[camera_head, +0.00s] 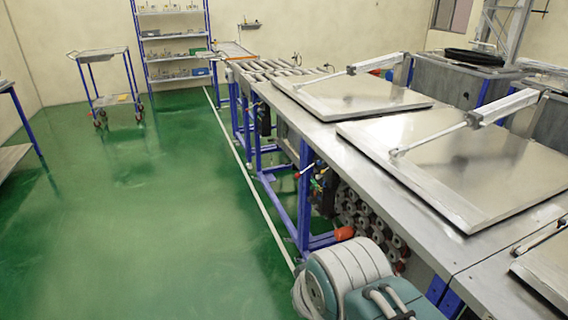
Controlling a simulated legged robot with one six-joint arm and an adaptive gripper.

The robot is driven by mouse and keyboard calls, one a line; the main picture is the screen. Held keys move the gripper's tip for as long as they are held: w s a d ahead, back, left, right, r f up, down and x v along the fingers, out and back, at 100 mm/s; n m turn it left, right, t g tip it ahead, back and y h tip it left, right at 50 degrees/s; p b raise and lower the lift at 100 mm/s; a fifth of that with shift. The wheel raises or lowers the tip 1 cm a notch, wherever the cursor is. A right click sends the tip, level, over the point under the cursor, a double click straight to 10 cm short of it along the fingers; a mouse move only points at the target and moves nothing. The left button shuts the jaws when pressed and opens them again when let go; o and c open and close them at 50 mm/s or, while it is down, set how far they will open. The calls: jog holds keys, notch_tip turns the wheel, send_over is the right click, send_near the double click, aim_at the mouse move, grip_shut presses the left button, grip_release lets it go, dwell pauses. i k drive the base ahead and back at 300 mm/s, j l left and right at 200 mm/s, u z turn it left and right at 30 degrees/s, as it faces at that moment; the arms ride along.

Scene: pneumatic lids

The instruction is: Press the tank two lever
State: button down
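A long row of steel tanks runs along the right side. The far flat lid (350,97), the middle lid (470,160) and the near lid (548,262), cut off by the right edge, all lie down on the tank top. A pneumatic arm (500,106) reaches over the middle lid. No tank number is readable. Small coloured valve-like fittings (318,182) sit under the front edge, by a blue leg; I cannot tell whether any is the tank two lever. My gripper is not in view.
Green floor (150,240) is open at left; a cart (108,85) and shelves (172,45) stand at the back.

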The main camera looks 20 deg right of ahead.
aim_at(297, 175)
jog(key=i, duration=1.4)
jog(key=i+z, duration=0.1)
jog(key=i, duration=0.15)
jog(key=z, duration=0.2)
